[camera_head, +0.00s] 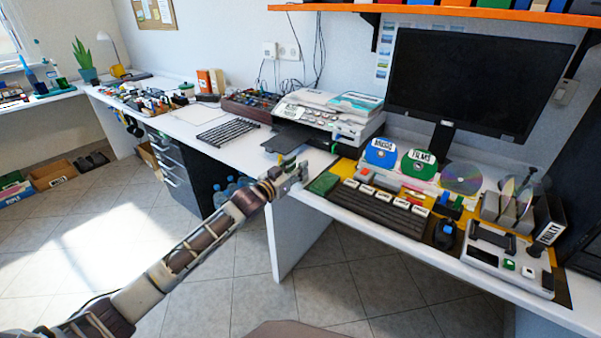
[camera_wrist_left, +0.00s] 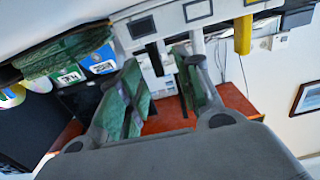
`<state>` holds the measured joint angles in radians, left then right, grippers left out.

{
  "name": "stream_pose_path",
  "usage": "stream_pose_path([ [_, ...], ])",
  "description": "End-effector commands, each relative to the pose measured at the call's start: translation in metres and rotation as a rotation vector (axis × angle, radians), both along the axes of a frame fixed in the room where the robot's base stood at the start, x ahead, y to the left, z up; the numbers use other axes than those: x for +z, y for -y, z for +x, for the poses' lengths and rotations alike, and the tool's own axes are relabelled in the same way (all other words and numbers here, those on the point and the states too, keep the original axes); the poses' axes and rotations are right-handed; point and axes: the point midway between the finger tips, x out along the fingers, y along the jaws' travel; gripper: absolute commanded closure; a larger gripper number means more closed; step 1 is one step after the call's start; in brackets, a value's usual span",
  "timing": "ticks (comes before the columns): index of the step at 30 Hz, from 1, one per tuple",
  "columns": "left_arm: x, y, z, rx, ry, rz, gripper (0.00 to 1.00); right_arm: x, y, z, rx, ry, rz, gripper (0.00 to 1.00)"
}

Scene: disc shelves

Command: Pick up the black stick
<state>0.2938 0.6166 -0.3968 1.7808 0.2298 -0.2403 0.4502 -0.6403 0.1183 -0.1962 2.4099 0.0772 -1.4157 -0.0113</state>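I cannot single out the black stick for sure. A small dark upright piece (camera_head: 509,245) stands on the grey box-like device (camera_head: 483,255) at the right of the desk, but it is too small to identify. My left gripper (camera_head: 296,165) is at the desk's front edge, left of the keyboard (camera_head: 382,206) and in front of the printer. In the left wrist view its two green-padded fingers (camera_wrist_left: 165,90) stand apart with nothing visible held between them. My right gripper is in neither view.
A printer (camera_head: 335,118) and a monitor (camera_head: 470,85) stand on the desk. Labelled blue (camera_head: 381,152) and green (camera_head: 419,166) disc holders, bare discs (camera_head: 461,178) and a black mouse (camera_head: 445,234) crowd its right part. An orange shelf (camera_head: 450,11) hangs above. The floor in front is clear.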

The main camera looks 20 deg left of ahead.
Motion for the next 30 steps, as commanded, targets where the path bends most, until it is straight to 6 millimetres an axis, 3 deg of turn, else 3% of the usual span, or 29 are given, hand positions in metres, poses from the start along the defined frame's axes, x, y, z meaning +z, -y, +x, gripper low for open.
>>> stream_pose_path([
  [17, -0.0001, 0.0006, 0.0028, 0.001, -0.001, 0.0, 0.66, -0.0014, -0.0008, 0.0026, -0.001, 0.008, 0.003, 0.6],
  [25, -0.0001, 0.0005, 0.0028, 0.001, -0.001, 0.001, 0.99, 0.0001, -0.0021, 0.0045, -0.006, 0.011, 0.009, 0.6],
  [30, 0.0, 0.0005, 0.0028, 0.001, -0.001, 0.001, 1.0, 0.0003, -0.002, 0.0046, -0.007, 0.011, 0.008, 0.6],
])
